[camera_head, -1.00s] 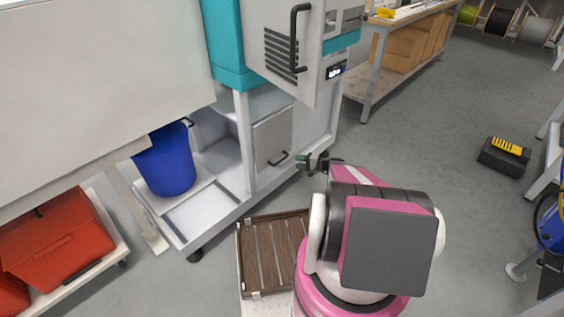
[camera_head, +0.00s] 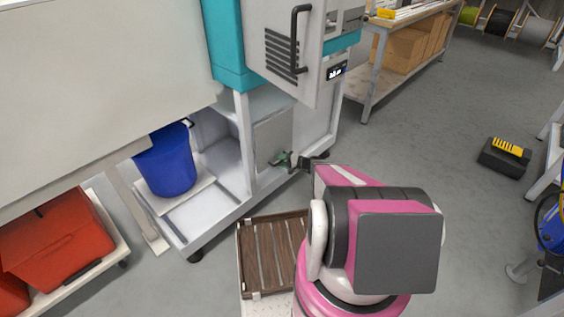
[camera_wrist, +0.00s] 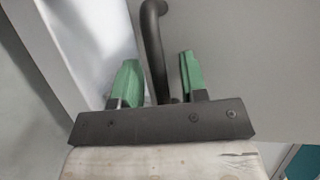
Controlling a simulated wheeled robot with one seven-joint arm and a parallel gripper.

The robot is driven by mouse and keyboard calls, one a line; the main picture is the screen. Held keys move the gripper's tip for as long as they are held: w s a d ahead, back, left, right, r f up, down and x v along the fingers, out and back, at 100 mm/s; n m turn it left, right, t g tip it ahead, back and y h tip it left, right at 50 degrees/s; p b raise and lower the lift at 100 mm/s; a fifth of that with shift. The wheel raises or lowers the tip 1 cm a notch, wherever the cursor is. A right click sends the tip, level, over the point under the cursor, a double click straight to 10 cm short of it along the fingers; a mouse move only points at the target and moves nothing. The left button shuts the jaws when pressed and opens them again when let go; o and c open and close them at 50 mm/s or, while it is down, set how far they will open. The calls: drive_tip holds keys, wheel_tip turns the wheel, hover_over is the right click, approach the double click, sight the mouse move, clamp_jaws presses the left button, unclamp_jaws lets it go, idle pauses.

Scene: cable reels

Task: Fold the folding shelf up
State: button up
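A flat grey panel (camera_head: 272,135) with a black bar handle sits upright low in the white frame under the teal machine; it appears to be the folding shelf. In the wrist view the panel (camera_wrist: 245,60) fills the background. Its black handle (camera_wrist: 154,45) runs between the two green fingers of my gripper (camera_wrist: 158,85). The fingers are apart, with gaps on both sides of the bar. In the head view my gripper (camera_head: 285,160) is at the panel's lower part and hides the handle there.
A blue bin (camera_head: 166,165) stands left in the frame. The machine's door (camera_head: 306,50) overhangs above. A slatted wooden tray (camera_head: 265,258) lies beside my arm. Red crates (camera_head: 60,240) are at lower left. A black and yellow case (camera_head: 503,155) sits on otherwise open floor at right.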

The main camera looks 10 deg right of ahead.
clamp_jaws()
drive_tip(key=shift+s, duration=0.1)
